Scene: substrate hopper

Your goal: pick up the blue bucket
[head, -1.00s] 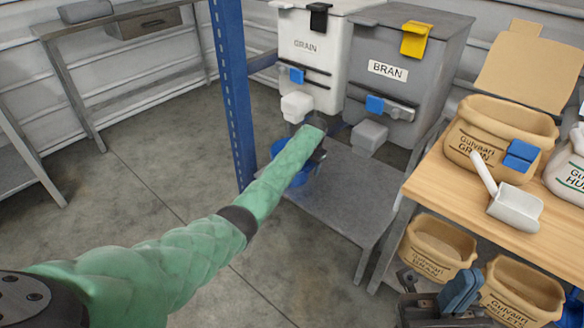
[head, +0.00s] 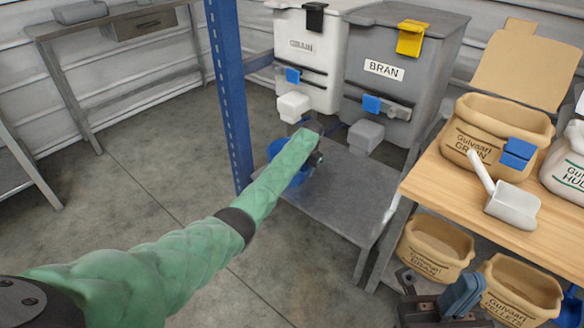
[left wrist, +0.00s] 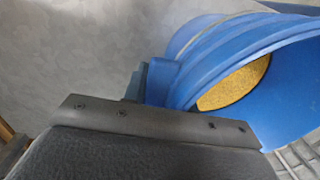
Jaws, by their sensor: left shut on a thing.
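The blue bucket (head: 276,151) is on or just above the grey low shelf (head: 340,205), under the white GRAIN hopper, mostly hidden behind my green left forearm. In the left wrist view the bucket (left wrist: 290,95) fills the right side, with yellow grainy contents inside. My left gripper (left wrist: 150,85) is shut on the bucket at its near rim or side; the exact contact is partly hidden by the gripper body. I cannot tell whether the bucket touches the shelf. My right gripper (head: 440,300) is low at the bottom right, its jaw gap unclear.
The GRAIN hopper (head: 305,55) and grey BRAN hopper (head: 395,85) stand behind the shelf. A blue post (head: 228,95) rises close left of the bucket. A wooden table (head: 455,195) with a sack (head: 490,135) and scoop (head: 515,205) is at right.

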